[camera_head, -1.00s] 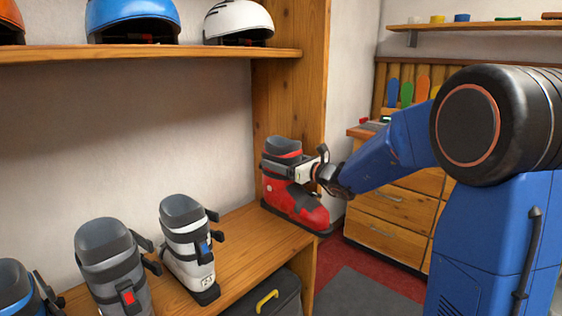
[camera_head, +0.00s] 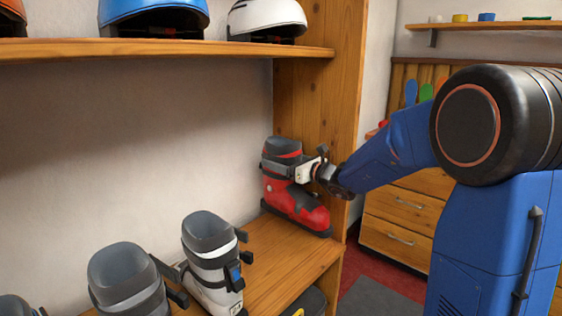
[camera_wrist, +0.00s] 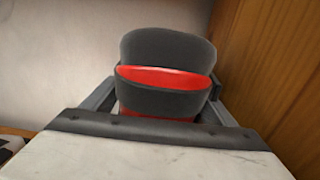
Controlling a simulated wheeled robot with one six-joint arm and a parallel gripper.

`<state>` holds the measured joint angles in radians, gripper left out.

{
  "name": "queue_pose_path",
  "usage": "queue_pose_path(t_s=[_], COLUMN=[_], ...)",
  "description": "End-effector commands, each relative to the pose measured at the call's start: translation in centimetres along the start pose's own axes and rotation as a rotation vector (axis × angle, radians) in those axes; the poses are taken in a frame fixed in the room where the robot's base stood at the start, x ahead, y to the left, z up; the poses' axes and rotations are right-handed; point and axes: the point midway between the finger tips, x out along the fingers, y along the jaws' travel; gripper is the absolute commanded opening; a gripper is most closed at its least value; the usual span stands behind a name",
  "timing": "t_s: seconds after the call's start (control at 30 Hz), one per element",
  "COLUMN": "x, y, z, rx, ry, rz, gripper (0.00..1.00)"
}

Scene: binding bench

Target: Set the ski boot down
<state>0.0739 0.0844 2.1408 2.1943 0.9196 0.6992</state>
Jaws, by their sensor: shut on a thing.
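The ski boot (camera_head: 297,205) is red with a dark grey cuff and a black sole. In the head view it is upright at the right end of the wooden bench shelf (camera_head: 290,262), close to the side panel. Its sole appears at or just above the shelf; I cannot tell whether it touches. My gripper (camera_head: 296,168) is shut on the boot's upper cuff from the right. In the wrist view the boot's cuff (camera_wrist: 168,75) stands between the jaws, with its red inside showing. The lower boot is hidden there.
A white boot (camera_head: 212,262) and a grey boot (camera_head: 128,282) stand on the shelf to the left. Bare shelf lies between the white boot and the red one. The wooden side panel (camera_head: 318,110) rises behind the boot. A helmet shelf (camera_head: 180,46) runs above.

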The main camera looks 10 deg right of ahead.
Motion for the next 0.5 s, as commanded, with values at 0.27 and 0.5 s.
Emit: queue_pose_path(t_s=[0.27,0.5], x=[0.0,0.0], y=[0.0,0.0], z=[-0.8,-2.6], rx=[0.0,0.0], ry=[-0.001,-0.002], rz=[0.0,0.001], gripper=[0.17,0.17])
